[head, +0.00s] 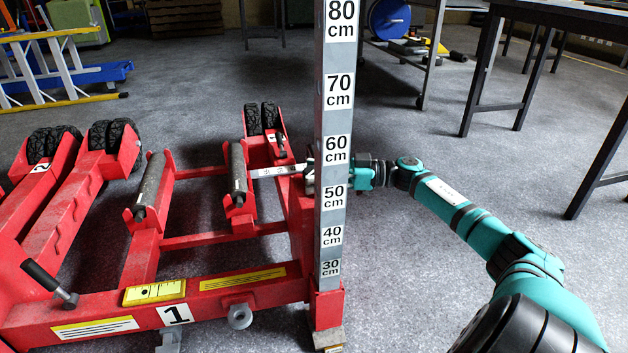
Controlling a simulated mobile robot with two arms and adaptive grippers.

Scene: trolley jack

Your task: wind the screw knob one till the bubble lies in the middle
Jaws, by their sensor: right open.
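The red trolley jack (180,240) stands on the floor at left and centre. A yellow spirit level (154,292) lies on its front beam, above a plate marked 1 (176,314); its bubble is too small to make out. A grey round part (239,316) sits under the beam, right of the plate; I cannot tell if it is screw knob one. My right gripper (309,172) is open, at the far right part of the jack, partly hidden behind the scale post. I cannot tell if it touches anything. My left gripper is out of view.
The upright scale post (333,120), marked in cm, stands in front of my right gripper. A black lever (42,277) sticks up at the left front. Plate 2 (40,167) is at far left. Dark tables (560,20) stand at right, with clear floor before them.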

